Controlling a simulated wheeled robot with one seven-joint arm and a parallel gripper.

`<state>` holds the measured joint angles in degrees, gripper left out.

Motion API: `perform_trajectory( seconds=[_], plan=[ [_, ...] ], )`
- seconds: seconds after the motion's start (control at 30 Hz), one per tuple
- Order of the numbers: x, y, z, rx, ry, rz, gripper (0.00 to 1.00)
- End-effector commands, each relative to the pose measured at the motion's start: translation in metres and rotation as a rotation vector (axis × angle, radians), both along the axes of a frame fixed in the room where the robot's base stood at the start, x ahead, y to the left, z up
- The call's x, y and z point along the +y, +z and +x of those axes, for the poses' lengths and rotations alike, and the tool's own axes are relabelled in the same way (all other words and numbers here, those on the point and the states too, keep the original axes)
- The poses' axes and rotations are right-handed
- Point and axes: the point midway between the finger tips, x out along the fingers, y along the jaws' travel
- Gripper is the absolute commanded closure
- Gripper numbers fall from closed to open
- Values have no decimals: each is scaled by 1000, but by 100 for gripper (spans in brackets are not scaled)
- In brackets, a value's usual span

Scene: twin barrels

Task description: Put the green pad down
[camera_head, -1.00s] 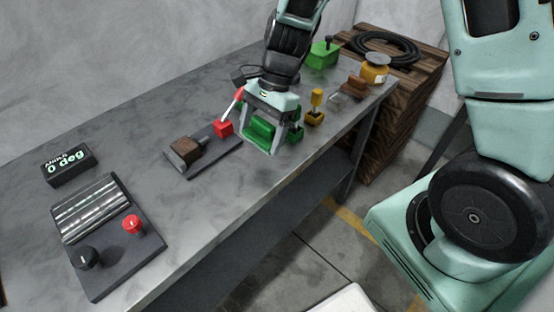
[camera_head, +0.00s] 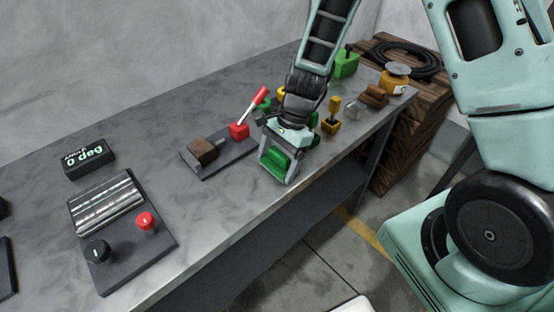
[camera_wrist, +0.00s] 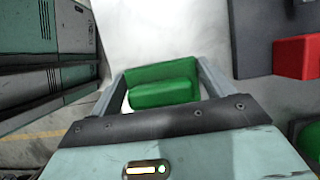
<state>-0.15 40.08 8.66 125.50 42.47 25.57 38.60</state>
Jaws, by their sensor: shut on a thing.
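The green pad (camera_head: 275,163) is held between the two fingers of my gripper (camera_head: 277,174), close to the front edge of the grey table. In the wrist view the green pad (camera_wrist: 163,88) fills the gap between the fingers of my gripper (camera_wrist: 163,82). A pale surface shows behind it there. I cannot tell how high the pad is above the table.
A board with a brown block (camera_head: 202,151) and a red block (camera_head: 239,131) lie left of my gripper. A yellow-handled piece (camera_head: 332,118) stands to the right. A fixture with red and black knobs (camera_head: 120,240) sits at the near left. Bare table (camera_head: 215,205) lies between.

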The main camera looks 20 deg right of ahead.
Motion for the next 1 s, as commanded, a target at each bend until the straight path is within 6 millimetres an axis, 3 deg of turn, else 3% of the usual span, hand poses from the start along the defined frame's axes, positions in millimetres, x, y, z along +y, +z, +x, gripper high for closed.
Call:
perform_trajectory(
  seconds=[0.1, 0.13, 0.2, 0.73, 0.87, 1.0],
  plan=[
    [0, -6, 0, 0, -1, -1, 48],
    [0, -4, 0, 0, -1, -1, 11],
    [0, -5, -1, 1, -1, -1, 0],
    [-2, -6, -4, 9, 3, -5, 0],
    [-4, 5, -2, 6, 3, -5, 0],
    [-13, 32, 3, 0, 3, -4, 0]
  ],
)
